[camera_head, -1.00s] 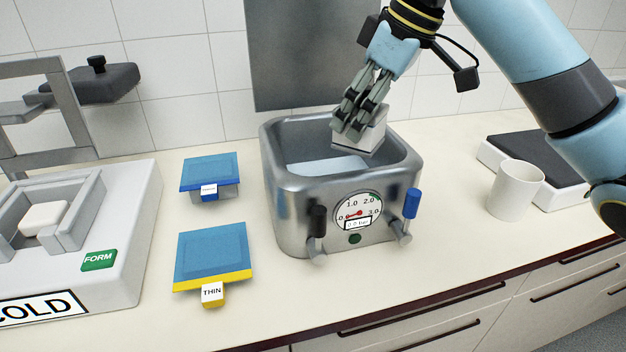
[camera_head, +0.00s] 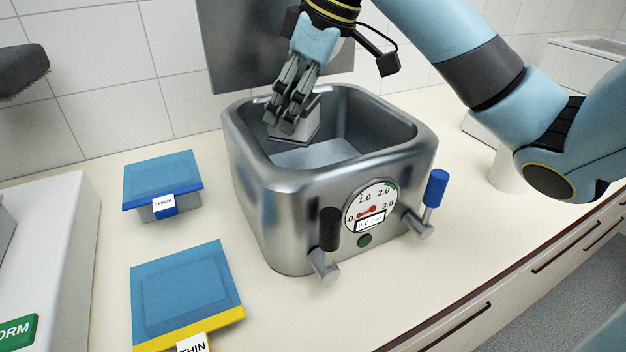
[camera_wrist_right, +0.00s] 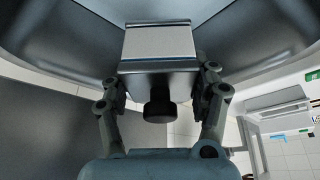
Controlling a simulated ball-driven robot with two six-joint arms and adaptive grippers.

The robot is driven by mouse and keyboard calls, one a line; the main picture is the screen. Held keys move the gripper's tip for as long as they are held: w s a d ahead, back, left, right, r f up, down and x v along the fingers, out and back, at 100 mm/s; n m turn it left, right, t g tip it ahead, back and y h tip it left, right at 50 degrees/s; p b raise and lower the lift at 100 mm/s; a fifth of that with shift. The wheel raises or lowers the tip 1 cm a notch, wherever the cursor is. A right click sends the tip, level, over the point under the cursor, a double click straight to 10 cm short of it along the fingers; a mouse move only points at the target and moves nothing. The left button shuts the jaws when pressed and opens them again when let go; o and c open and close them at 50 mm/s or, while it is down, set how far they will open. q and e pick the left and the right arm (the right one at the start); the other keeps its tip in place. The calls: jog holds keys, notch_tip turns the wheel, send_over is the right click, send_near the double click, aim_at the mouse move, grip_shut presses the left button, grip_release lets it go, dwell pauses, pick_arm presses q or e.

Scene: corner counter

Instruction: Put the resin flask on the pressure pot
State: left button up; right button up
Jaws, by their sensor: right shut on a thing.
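The pressure pot (camera_head: 258,195) is an open, square metal vessel with a round gauge and two levers on its front. My right gripper (camera_head: 285,118) points down into the pot near its back left. It is shut on the resin flask (camera_head: 305,122), a grey, boxy block that is partly hidden by the fingers. The flask is within the pot's opening, below the rim; whether it touches the floor cannot be told. In the right wrist view the flask (camera_wrist_right: 160,42) shows a pale face and a black knob between the fingers. My left gripper is not in view.
Blue-topped blocks labelled THICK (camera_head: 162,182) and THIN (camera_head: 187,290) lie left of the pot. A white machine (camera_head: 62,240) stands at the far left. A white mug (camera_head: 505,172) is at the right, partly behind my arm. A dark lid-like piece (camera_head: 22,72) shows upper left.

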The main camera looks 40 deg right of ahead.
aim_at(314, 121)
notch_tip(314, 121, down, 5)
jog(key=shift+s, duration=0.15)
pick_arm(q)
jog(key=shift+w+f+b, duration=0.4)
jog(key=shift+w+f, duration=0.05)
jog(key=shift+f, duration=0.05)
pick_arm(e)
jog(key=shift+f, duration=2.45)
jog(key=shift+f, duration=0.1)
jog(key=o, duration=1.4)
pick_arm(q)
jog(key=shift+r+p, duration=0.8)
pick_arm(e)
jog(key=v, duration=1.2)
